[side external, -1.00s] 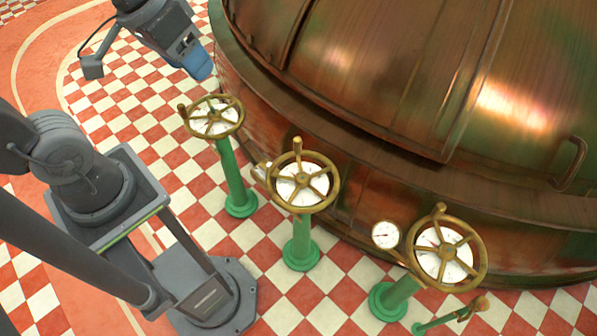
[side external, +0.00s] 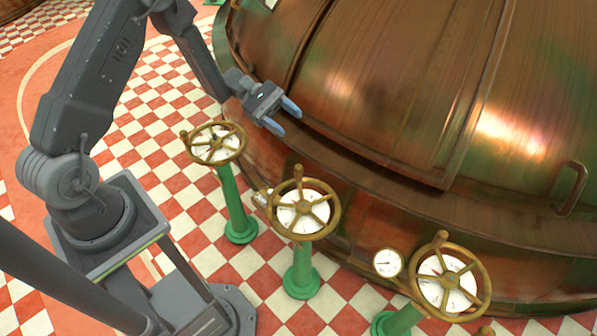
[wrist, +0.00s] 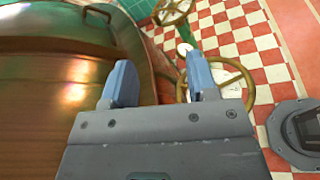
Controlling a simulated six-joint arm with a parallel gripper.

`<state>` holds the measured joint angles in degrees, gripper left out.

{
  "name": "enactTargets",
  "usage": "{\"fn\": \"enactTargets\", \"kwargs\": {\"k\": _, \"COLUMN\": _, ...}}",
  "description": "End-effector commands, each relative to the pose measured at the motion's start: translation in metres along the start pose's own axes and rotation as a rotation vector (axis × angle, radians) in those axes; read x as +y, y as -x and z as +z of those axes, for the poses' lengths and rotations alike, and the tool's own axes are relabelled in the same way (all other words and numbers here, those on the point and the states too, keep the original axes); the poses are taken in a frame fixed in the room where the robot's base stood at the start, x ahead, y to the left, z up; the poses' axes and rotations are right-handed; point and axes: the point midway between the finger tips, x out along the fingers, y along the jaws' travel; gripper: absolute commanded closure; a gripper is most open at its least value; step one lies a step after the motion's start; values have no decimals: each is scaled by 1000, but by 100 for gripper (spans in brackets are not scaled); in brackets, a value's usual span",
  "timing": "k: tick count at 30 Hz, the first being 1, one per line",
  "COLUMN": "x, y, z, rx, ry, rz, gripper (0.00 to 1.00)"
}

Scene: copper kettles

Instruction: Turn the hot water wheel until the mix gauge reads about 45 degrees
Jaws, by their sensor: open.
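Three brass handwheels on green posts stand beside the copper kettle: a left wheel (side external: 214,143), a middle wheel (side external: 302,208) and a right wheel (side external: 449,279). White dial faces show beneath them. I cannot tell which is the hot water wheel. A small white round gauge (side external: 387,262) sits left of the right wheel; its reading is too small to tell. Another gauge (side external: 262,197) is partly hidden behind the middle wheel. My gripper (side external: 282,117) is open and empty, above the kettle's lower edge, apart from the wheels. In the wrist view its blue fingers (wrist: 158,72) point toward the wheel side.
The large copper kettle (side external: 400,80) fills the upper right, with a curved handle (side external: 573,190) on its side. The red and white checked floor (side external: 165,120) is open at the left. A wheel rim (wrist: 246,72) shows right of my fingers in the wrist view.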

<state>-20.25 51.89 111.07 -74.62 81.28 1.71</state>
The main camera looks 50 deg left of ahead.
Motion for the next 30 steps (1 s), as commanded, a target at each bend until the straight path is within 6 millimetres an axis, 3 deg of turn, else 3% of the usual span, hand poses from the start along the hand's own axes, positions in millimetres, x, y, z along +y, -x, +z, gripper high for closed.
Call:
{"fn": "enactTargets", "kwargs": {"k": 1, "x": -4, "y": 3, "z": -26, "rx": -30, "ry": 67, "rz": 65, "gripper": 47}}
{"fn": "enactTargets", "kwargs": {"k": 3, "x": -8, "y": 8, "z": -58, "rx": -65, "ry": 143, "rz": 160, "gripper": 47}}
{"fn": "enactTargets", "kwargs": {"k": 9, "x": -29, "y": 19, "z": -128, "rx": -127, "ry": 305, "rz": 381, "gripper": 47}}
{"fn": "enactTargets", "kwargs": {"k": 12, "x": -38, "y": 23, "z": -148, "rx": -140, "ry": 346, "rz": 446, "gripper": 47}}
{"fn": "enactTargets", "kwargs": {"k": 20, "x": -47, "y": 22, "z": -170, "rx": -147, "ry": 370, "rz": 483, "gripper": 47}}
{"fn": "enactTargets", "kwargs": {"k": 30, "x": -67, "y": 7, "z": -228, "rx": -146, "ry": 370, "rz": 480, "gripper": 47}}
